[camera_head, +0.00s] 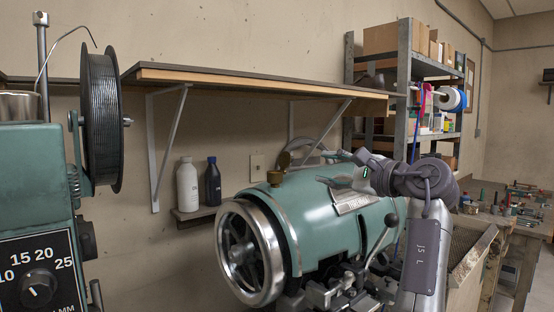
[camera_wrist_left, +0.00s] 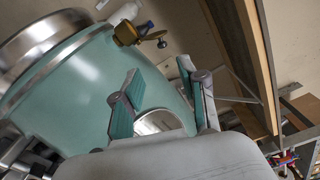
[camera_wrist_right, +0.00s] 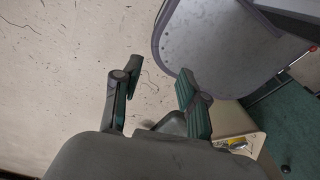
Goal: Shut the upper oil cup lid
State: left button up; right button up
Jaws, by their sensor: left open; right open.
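The brass oil cup (camera_head: 275,178) stands on top of the green machine housing. Its round lid (camera_head: 284,160) appears raised behind it. In the left wrist view the cup (camera_wrist_left: 126,33) is at the top, with the lid (camera_wrist_left: 153,36) swung out to its right and a dark knob at the lid's end. My left gripper (camera_head: 333,168) is open and empty above the housing, to the right of the cup and apart from it. Its spread fingers (camera_wrist_left: 156,84) show in the left wrist view. My right gripper (camera_wrist_right: 158,72) is open and empty, outside the head view.
A wall shelf (camera_head: 260,80) on brackets runs above and behind the housing. A white bottle (camera_head: 187,186) and a dark bottle (camera_head: 212,184) stand on a small ledge at left. A spool (camera_head: 102,120) and another machine fill the left. A metal rack (camera_head: 404,90) stands behind.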

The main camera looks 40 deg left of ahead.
aim_at(293, 160)
pick_arm(q)
jog(key=a+p, duration=0.1)
jog(key=a, duration=0.2)
jog(key=a+p, duration=0.2)
jog(key=a, duration=0.2)
jog(key=w+a+p, duration=0.1)
jog(key=a+p, duration=0.1)
jog(key=a, duration=0.2)
jog(key=shift+r, duration=0.25)
jog(key=shift+a+p, duration=0.4)
jog(key=shift+a, duration=0.15)
jog(key=shift+a+f, duration=0.1)
jog(key=shift+a, duration=0.05)
pick_arm(e)
notch_tip(293, 160, up, 6)
jog(key=d, duration=0.2)
jog(key=shift+d, duration=0.35)
pick_arm(q)
grip_shut()
pick_arm(e)
jog(key=shift+d+f, duration=0.1)
jog(key=shift+d, duration=0.05)
